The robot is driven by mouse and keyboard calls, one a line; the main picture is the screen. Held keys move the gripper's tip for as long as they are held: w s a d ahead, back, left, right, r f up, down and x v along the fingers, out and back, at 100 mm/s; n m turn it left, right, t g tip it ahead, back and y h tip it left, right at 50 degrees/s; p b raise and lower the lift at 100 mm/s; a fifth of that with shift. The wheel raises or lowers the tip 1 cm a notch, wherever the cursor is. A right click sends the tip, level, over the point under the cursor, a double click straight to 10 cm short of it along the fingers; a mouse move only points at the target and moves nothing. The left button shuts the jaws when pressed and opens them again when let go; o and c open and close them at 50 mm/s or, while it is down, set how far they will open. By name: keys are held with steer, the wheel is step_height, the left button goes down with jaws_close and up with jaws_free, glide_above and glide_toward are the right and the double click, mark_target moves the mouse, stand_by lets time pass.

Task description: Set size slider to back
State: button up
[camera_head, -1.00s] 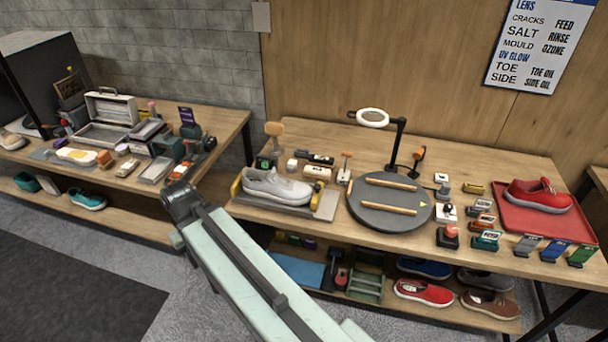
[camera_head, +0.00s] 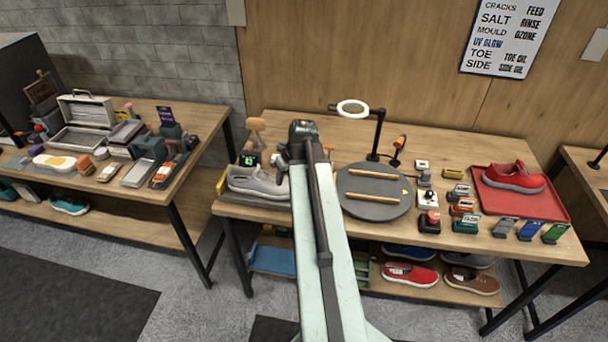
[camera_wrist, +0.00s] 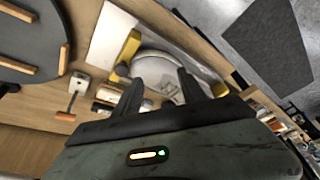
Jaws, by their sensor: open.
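The grey sneaker (camera_head: 258,184) rests on a stand at the left end of the main table. In the wrist view, the sneaker (camera_wrist: 150,66) lies between yellow end blocks (camera_wrist: 128,52). My gripper (camera_wrist: 160,88) is open and empty, its two dark fingers pointing at the sneaker from above; I cannot tell whether they touch it. I cannot say surely which part is the size slider. A white block with an orange-handled lever (camera_wrist: 77,84) stands beside the stand in the wrist view. My arm hides this area in the head view.
Several small devices and a red tray (camera_head: 556,207) with a red sneaker fill the right side. A side table with cases is at left.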

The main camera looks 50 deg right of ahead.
steer(key=s+d+r, duration=0.1)
steer(key=s+d, duration=0.3)
steer(key=d, duration=0.3)
steer(key=shift+t+h, duration=0.3)
steer(key=b+x, duration=0.7)
steer(key=x, duration=0.1)
steer(key=shift+w+a, duration=0.2)
steer(key=shift+w, duration=0.05)
steer(key=shift+r, duration=0.1)
jaws_close()
steer(key=shift+s, duration=0.1)
